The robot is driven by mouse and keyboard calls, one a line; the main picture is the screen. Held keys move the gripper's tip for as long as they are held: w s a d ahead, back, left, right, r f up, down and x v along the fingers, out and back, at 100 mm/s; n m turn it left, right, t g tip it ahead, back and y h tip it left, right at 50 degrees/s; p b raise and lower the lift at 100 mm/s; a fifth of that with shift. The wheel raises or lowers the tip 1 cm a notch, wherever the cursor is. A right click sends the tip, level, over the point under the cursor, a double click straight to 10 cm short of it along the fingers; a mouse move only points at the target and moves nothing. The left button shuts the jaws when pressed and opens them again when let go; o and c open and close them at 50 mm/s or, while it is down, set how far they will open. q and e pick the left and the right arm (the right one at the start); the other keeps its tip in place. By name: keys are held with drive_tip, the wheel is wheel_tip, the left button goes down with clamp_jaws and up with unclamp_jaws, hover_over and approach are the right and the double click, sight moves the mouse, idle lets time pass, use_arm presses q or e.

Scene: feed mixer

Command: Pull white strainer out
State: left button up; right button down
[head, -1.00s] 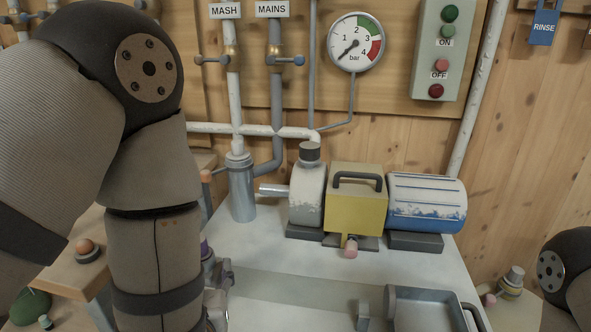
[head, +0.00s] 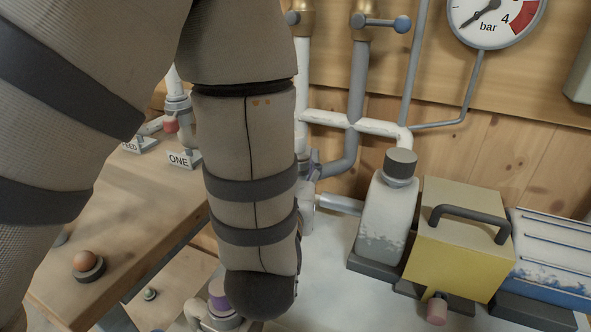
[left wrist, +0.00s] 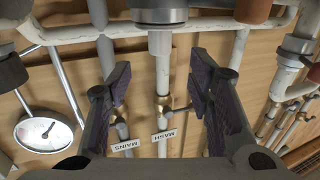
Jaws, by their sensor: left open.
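A pale grey cylinder (left wrist: 156,14) with a narrower collar sits in line with the MASH pipe at the top of the left wrist view, which is upside down. I cannot tell whether a white strainer is inside it. My left gripper (left wrist: 158,66) is open, its two dark fingers on either side of the MASH pipe, just short of the collar. Nothing is between the fingers except the view of pipe behind them. In the head view my left arm hides the cylinder, and only a bit of the gripper (head: 309,184) shows beside the arm. My right gripper is out of view.
A pump with a white body (head: 385,222), a yellow box (head: 455,240) and a blue motor (head: 552,262) stands right of my arm. Pipes and valves line the wooden wall behind. A wooden bench (head: 130,225) is at left.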

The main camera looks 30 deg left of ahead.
use_arm(q)
drive_tip(key=x, duration=0.7)
drive_tip(key=shift+w+r, duration=0.1)
drive_tip(key=shift+r, duration=0.05)
clamp_jaws()
drive_tip(key=shift+r, duration=0.1)
